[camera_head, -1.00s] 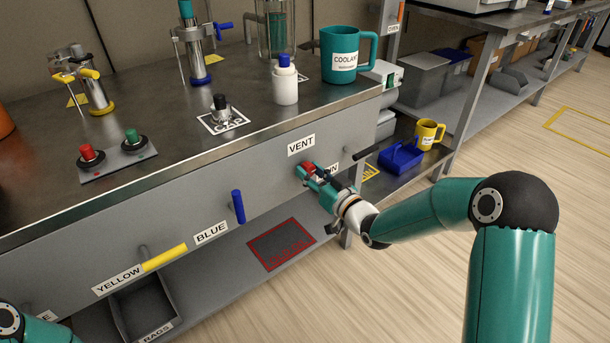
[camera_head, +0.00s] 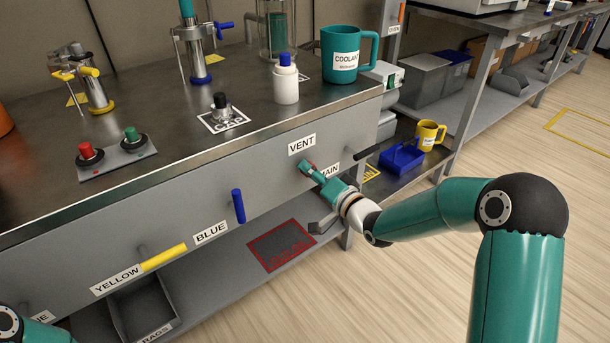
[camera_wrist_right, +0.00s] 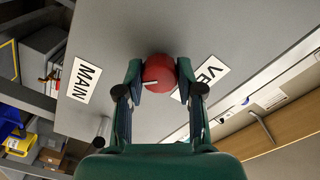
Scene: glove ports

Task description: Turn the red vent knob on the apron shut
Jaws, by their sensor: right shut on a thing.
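The red vent knob (camera_wrist_right: 158,72) sits on the grey apron (camera_head: 270,195) below the VENT label (camera_head: 301,145). In the right wrist view it is between my right gripper's two fingers, with a pale pointer mark on its left side. My right gripper (camera_head: 306,167) reaches the apron from the right and is shut on the knob; its fingers (camera_wrist_right: 159,75) touch both sides. In the head view the gripper hides most of the knob. Of my left arm only a teal and black part shows at the lower left corner; its gripper is out of view.
A black handle (camera_head: 366,153) juts out by the MAIN label, right of the knob. Blue (camera_head: 238,206) and yellow (camera_head: 164,257) handles are farther left on the apron. A blue bin (camera_head: 401,157) and a yellow mug (camera_head: 429,134) stand on the lower shelf at right.

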